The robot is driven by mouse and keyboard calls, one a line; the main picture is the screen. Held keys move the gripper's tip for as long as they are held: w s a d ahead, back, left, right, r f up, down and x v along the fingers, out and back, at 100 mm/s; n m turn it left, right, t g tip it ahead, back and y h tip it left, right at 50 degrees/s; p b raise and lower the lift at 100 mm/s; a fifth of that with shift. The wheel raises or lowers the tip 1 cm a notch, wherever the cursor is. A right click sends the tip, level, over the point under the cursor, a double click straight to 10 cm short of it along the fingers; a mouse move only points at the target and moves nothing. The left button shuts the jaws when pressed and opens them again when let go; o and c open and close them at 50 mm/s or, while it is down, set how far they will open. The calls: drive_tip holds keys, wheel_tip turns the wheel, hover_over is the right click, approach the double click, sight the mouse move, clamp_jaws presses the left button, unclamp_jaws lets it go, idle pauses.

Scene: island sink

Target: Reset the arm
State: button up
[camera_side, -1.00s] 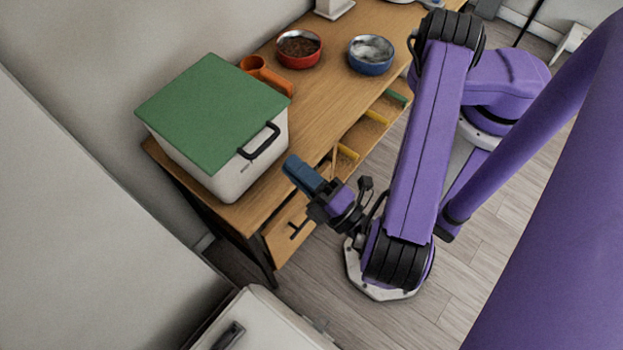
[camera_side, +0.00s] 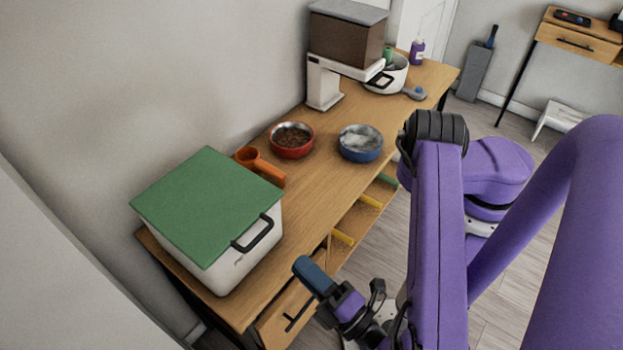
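My gripper (camera_side: 314,275) is in the lower middle of the side view, in front of the wooden table's (camera_side: 262,305) front edge. It shows as a dark blue end on a black and purple wrist. Its fingers cannot be told apart, so I cannot see whether it is open or shut. Nothing is seen hanging from it. My purple arm stretches from the right side down to the bottom edge, and its lower part is out of the picture.
On the table are a white bin with a green lid (camera_side: 207,207), an orange scoop (camera_side: 262,167), a red bowl (camera_side: 291,140), a blue bowl (camera_side: 360,143) and a dispenser (camera_side: 323,82). A white pot (camera_side: 387,75) stands farther back. An open compartment (camera_side: 352,232) lies below the tabletop.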

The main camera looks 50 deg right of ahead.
drive_tip(key=w+d+r+m+g+h, duration=0.3)
drive_tip(key=d+r+m+g+h, duration=0.3)
drive_tip(key=d+r+g+h, duration=0.55)
drive_tip(key=s+d+r+n+g+y, duration=0.1)
drive_tip(key=s+d+r+g+y, duration=0.5)
drive_tip(key=y, duration=0.7)
drive_tip(key=shift+d+r+n+g+y, duration=0.35)
drive_tip(key=shift+d+r+g, duration=0.7)
drive_tip(key=shift+d+g, duration=0.8)
drive_tip(key=shift+s, duration=0.1)
